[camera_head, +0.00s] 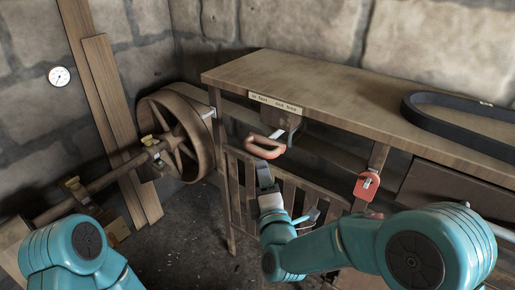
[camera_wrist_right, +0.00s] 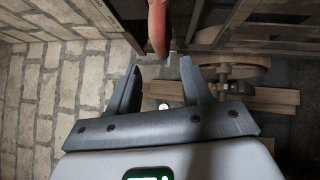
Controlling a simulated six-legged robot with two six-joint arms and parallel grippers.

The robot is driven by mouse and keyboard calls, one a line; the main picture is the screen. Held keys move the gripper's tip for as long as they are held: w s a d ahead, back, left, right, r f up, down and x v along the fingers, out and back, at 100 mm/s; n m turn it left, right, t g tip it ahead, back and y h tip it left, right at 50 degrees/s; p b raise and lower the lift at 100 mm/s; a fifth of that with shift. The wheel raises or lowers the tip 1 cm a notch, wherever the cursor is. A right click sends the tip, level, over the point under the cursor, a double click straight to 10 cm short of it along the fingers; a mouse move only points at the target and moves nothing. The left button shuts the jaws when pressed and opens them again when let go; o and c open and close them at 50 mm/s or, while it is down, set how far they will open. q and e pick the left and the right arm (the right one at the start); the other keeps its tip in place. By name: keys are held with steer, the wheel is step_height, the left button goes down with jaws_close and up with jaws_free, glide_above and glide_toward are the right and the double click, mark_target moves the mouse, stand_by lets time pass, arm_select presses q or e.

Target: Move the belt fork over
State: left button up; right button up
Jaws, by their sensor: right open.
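The belt fork's red-orange handle (camera_head: 265,147) sticks out from under the bench's front edge, below a small label plate (camera_head: 276,104). A dark bracket behind it sits beneath the bench top. My right gripper (camera_head: 265,178) is just below the handle, open and empty. In the right wrist view the red handle (camera_wrist_right: 158,28) stands beyond the two spread fingers (camera_wrist_right: 160,82), roughly in line with the gap and apart from them. My left gripper is out of view; only part of my left arm shows at the lower left.
A spoked wooden pulley wheel (camera_head: 177,140) on a shaft stands left of the bench (camera_head: 330,85). A black belt loop (camera_head: 465,122) lies on the bench top. A slatted wooden gate (camera_head: 305,189) is behind my right arm. A red latch-like piece (camera_head: 367,185) hangs on a post at right.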

mark_target(257, 151)
steer(key=x, duration=0.9)
steer(key=shift+w+p, duration=0.2)
steer(key=shift+p, duration=0.2)
jaws_close()
